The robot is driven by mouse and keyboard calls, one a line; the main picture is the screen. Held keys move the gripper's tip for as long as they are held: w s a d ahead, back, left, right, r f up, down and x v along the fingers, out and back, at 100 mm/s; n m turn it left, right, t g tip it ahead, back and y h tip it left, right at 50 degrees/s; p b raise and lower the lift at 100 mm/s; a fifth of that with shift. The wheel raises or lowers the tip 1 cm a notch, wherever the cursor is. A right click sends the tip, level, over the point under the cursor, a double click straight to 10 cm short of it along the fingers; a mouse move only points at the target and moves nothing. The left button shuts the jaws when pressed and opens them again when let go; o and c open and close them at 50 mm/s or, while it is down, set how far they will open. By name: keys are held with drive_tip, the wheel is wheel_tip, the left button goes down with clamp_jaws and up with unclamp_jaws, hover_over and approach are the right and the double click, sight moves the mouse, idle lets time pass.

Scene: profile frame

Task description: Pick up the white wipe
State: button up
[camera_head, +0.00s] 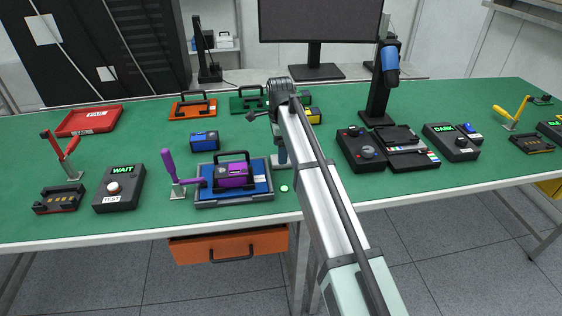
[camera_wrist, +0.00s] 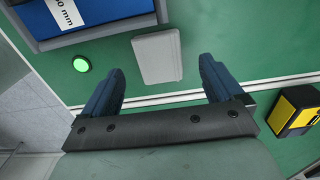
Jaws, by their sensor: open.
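The white wipe (camera_wrist: 157,56) is a flat, pale grey-white rectangle lying on the green table top in the wrist view. In the head view a pale patch that looks like it (camera_head: 277,163) shows partly behind my gripper. My gripper (camera_wrist: 161,65) is open, with its two blue fingers spread on either side of the wipe's near end in the picture. Nothing is held between them. In the head view my gripper (camera_head: 282,152) points down over the table, right of the blue tray, partly hidden by my arm. The height of the fingertips above the wipe is hard to tell.
A blue tray (camera_head: 206,199) holding a purple handled box (camera_head: 233,175) stands left of the wipe. A green light (camera_wrist: 81,64) lies close to the wipe. A yellow and black block (camera_wrist: 294,110) is to the right. A black device (camera_head: 360,148) stands further right.

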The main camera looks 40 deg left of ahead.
drive_tip(key=shift+f, duration=1.9)
drive_tip(key=c, duration=1.1)
drive_tip(key=shift+r, duration=0.15)
wheel_tip(320, 180, up, 10)
drive_tip(key=shift+f, duration=0.1)
